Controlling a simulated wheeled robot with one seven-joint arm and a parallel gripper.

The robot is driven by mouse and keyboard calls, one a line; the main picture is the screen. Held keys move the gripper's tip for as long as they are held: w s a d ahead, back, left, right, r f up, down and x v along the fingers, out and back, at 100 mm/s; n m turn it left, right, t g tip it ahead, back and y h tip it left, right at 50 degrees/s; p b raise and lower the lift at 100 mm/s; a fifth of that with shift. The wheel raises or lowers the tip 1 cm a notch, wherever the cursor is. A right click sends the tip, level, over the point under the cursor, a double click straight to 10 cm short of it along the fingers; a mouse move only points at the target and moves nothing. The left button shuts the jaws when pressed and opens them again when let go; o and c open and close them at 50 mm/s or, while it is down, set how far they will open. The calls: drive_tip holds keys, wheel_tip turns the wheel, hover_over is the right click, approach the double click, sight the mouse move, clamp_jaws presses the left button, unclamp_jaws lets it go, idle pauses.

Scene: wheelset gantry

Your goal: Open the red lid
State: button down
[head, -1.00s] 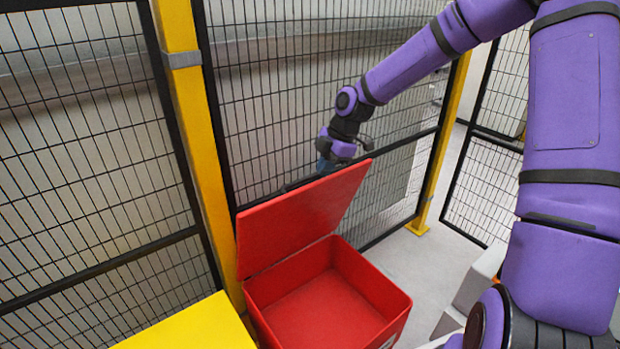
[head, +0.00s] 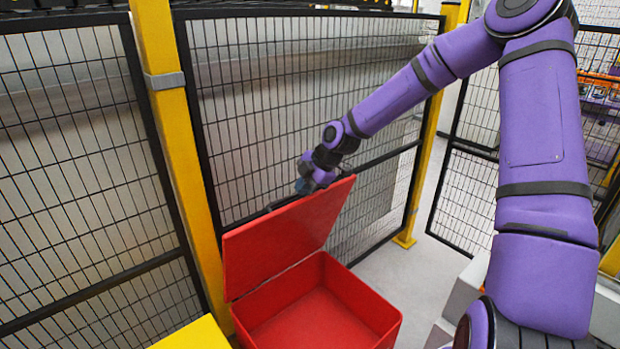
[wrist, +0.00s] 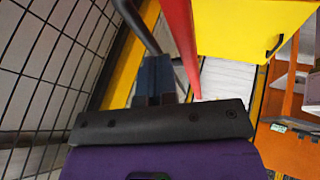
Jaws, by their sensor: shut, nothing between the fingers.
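The red lid (head: 285,238) stands raised on the red box (head: 325,305), tilted up and back toward the mesh fence. The box is open and its inside looks empty. My gripper (head: 304,186) is at the lid's upper edge, on the fence side, partly hidden behind the lid. In the wrist view my gripper (wrist: 155,75) is shut and empty, with its fingers beside the lid's edge (wrist: 181,45). I cannot tell whether they touch it.
A black mesh fence (head: 290,110) with yellow posts (head: 168,110) stands close behind the lid and gripper. A yellow surface (head: 190,335) lies to the left of the box. Grey floor (head: 390,262) is clear to the right.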

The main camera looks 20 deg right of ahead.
drive_tip(key=shift+x, duration=1.75)
drive_tip(key=w+a+r+g, duration=0.1)
drive_tip(key=w+a, duration=0.2)
drive_tip(key=w, duration=0.7)
drive_tip(key=shift+r, duration=0.3)
drive_tip(key=shift+a, duration=0.15)
